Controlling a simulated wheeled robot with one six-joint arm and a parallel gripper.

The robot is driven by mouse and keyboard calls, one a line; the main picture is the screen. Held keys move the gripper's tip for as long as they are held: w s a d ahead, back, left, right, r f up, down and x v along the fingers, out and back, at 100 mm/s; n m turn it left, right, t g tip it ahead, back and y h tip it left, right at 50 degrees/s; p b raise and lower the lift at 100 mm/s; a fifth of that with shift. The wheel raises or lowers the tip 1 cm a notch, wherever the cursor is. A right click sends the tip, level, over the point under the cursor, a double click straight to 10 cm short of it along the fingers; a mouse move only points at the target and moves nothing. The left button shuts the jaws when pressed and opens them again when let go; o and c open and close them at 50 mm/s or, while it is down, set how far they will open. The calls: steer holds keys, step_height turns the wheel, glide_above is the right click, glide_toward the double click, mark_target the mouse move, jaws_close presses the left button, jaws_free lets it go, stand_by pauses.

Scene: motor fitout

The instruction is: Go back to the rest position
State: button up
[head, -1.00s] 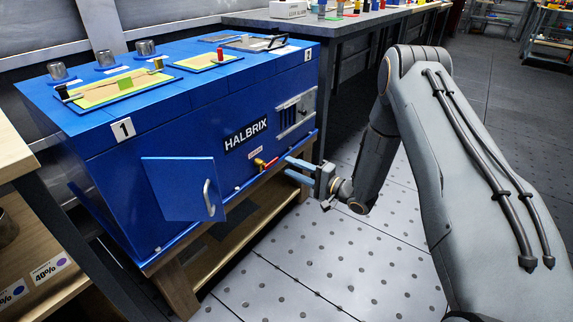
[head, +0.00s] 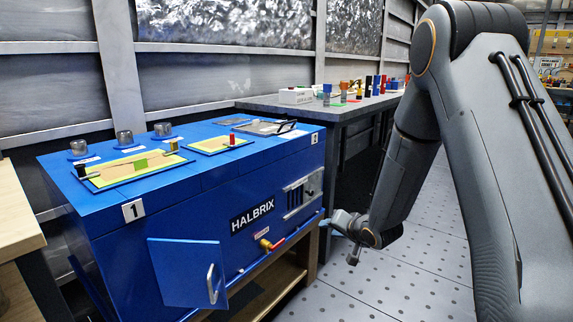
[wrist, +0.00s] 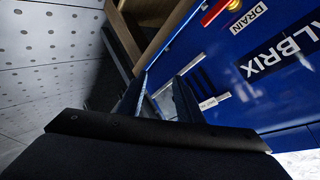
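My gripper (head: 328,223) is at the right end of the blue HALBRIX cabinet (head: 250,262), close to its lower front edge in the head view. In the wrist view its two dark fingers (wrist: 160,100) stand apart with nothing seen between them, so it is open and empty. The red drain lever with a yellow part (head: 272,244) is left of the gripper and apart from it; it also shows at the top of the wrist view (wrist: 215,10). My arm comes down from the upper right. The fingertips are small in the head view.
The cabinet's small blue door (head: 188,273) hangs open at the front left. A grey bench (head: 345,108) with several small parts stands behind the cabinet. A wooden table (head: 15,215) is at the left edge. Perforated floor (head: 415,265) lies open at the right.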

steer(key=s+d+r+n+g+h, duration=0.1)
steer(key=s+d+r+n+g, duration=0.15)
steer(key=s, duration=0.85)
steer(key=s+d+r+n+g+h, duration=0.1)
steer(key=s+r+g+h, duration=0.15)
steer(key=s, duration=0.85)
steer(key=s+d+r+n+g+h, duration=0.1)
steer(key=s+r+g, duration=0.15)
steer(key=s, duration=0.85)
steer(key=s+a+r+n+g, duration=0.1)
steer(key=s+a+n+g, duration=0.15)
steer(key=s+a, duration=0.5)
steer(key=s+a+n+g, duration=0.1)
steer(key=s+a+n, duration=0.3)
steer(key=a, duration=0.7)
steer(key=d+r+m+p, duration=0.3)
steer(key=d+r+p, duration=0.6)
steer(key=r+p, duration=0.3)
steer(key=d+r+m+p, duration=0.3)
steer(key=d+r+p, duration=0.6)
steer(key=r+p, duration=0.3)
steer(key=p, duration=0.2)
steer(key=shift+s+d+r+m+p, duration=0.25)
steer(key=shift+s+d+m+p, duration=0.05)
steer(key=shift+s+d+p, duration=0.1)
